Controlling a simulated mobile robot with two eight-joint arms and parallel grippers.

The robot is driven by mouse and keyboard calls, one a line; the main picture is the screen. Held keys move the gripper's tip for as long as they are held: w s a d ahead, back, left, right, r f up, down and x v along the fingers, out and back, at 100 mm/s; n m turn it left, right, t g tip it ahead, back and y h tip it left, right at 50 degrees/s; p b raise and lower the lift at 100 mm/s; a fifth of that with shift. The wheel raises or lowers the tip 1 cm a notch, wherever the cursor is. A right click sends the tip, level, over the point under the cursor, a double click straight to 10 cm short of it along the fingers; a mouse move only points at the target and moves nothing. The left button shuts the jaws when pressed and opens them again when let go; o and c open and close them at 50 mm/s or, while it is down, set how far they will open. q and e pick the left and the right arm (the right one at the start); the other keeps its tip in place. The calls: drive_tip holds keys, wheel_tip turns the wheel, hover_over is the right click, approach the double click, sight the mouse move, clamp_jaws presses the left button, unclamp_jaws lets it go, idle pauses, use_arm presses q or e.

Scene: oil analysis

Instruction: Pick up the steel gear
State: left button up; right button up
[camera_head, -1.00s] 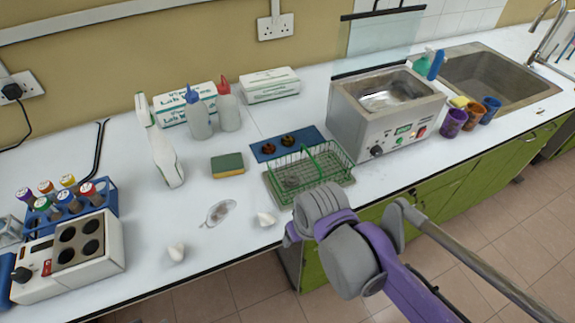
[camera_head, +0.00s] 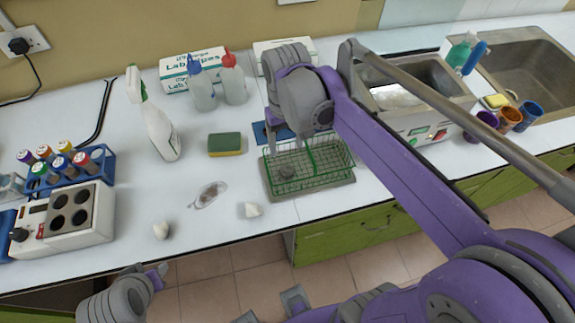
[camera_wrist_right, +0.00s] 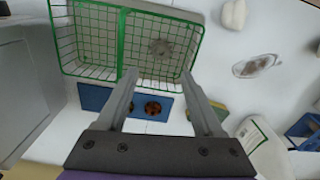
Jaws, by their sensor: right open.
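The steel gear (camera_head: 285,171) looks like a small dull grey toothed disc. It lies inside the green wire basket (camera_head: 330,165), near its left end, seen partly through the mesh. In the right wrist view the gear (camera_wrist_right: 162,48) shows at the basket's floor, beyond my fingertips. My right gripper (camera_wrist_right: 160,76) is open, with nothing between its fingers, and is over the basket's back edge and the blue mat (camera_wrist_right: 150,106). In the head view its arm hides most of that mat.
The basket stands on a grey tray (camera_head: 272,193). A steel bath (camera_head: 440,125) stands to the right. The counter's front edge runs close by.

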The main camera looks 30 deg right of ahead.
sight(287, 169)
drive_tip(key=f, duration=0.9)
drive_tip(key=shift+s+a+f, duration=0.1)
drive_tip(key=shift+s, duration=0.25)
drive_tip(key=shift+c, duration=0.2)
clamp_jaws()
